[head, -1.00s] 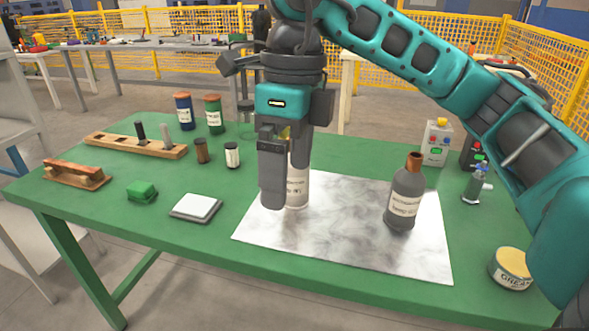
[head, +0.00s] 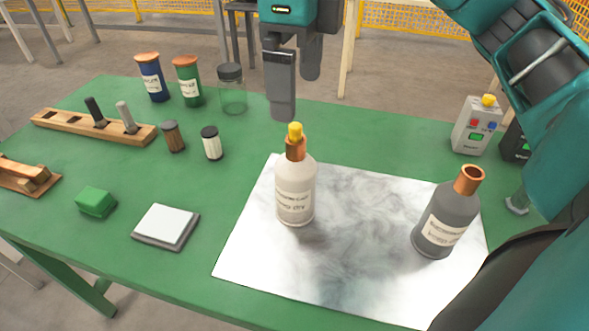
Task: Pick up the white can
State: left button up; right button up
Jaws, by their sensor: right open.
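The white can (head: 295,194) is a white bottle-shaped can with a label, a copper-coloured neck and a yellow tip. It stands upright on the left part of the white marbled sheet (head: 345,270). My right gripper (head: 297,98) is open and empty, its fingers pointing down. In the picture it shows just above the can's yellow tip, apart from it; how far off in depth I cannot tell. My left gripper is not in view.
A grey bottle (head: 445,222) stands at the sheet's right. A small white jar (head: 212,143), brown jar (head: 173,136) and clear jar (head: 232,92) stand behind left. A white-topped pad (head: 167,225) and green block (head: 96,201) lie left.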

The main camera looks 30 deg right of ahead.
aim_at(297, 128)
notch_tip(297, 128, down, 7)
jog(key=shift+r+b, duration=0.1)
jog(key=shift+b, duration=1.05)
jog(key=shift+f, duration=0.3)
jog(key=shift+w+f+b, duration=0.2)
jog(key=shift+f+b, duration=0.3)
jog(key=shift+f, duration=2.2)
jog(key=shift+c, duration=0.3)
jog(key=c, duration=0.9)
jog(key=shift+r, duration=0.1)
grip_shut()
